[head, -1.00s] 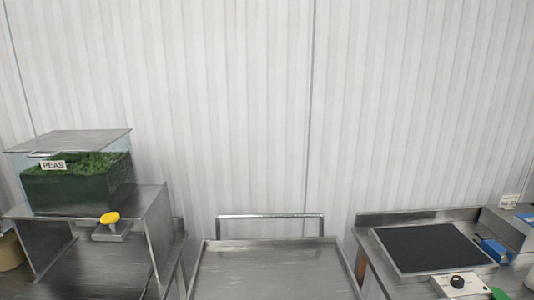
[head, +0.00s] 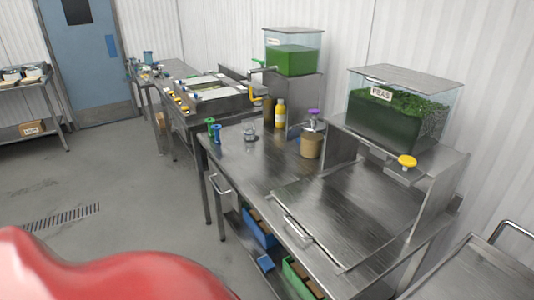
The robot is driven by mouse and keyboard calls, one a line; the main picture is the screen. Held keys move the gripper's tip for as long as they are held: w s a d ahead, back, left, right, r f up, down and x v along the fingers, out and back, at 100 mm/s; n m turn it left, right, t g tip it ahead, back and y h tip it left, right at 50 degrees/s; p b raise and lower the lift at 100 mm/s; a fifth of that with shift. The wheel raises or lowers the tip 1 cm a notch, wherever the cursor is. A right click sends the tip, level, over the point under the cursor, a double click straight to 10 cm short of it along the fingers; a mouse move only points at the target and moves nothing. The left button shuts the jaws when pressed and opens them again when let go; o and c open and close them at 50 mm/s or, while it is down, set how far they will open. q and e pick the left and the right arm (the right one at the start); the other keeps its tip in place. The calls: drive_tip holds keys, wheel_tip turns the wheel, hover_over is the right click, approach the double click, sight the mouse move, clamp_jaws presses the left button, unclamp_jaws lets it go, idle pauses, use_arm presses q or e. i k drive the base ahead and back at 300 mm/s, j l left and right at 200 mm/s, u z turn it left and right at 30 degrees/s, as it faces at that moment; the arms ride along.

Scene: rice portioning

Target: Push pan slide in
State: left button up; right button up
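A flat metal slide (head: 345,222) with a raised edge lies on the steel table, partly beneath the stand of the peas dispenser (head: 395,112). It reaches out toward the table's front edge. A bar handle (head: 298,231) sits at its front left end. I cannot tell exactly how far out the slide is. No pan shows on it. Neither of my grippers is in view. A red, blurred shape fills the lower left corner and looks like part of my own arm.
A yellow knob (head: 407,161) sticks out below the peas dispenser. A brown tub (head: 311,145), a yellow bottle (head: 280,114) and a green-filled dispenser (head: 293,58) stand farther back. Green and blue bins sit under the table. A metal cart (head: 475,272) stands at right. The floor at left is clear.

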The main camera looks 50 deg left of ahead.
sight(346, 233)
drive_tip(key=j+u, duration=0.1)
drive_tip(key=u, duration=1.1)
drive_tip(key=i+j+z, duration=0.15)
drive_tip(key=j, duration=0.15)
drive_tip(key=i+j+z, duration=0.15)
drive_tip(key=j, duration=0.2)
drive_tip(key=k, duration=0.05)
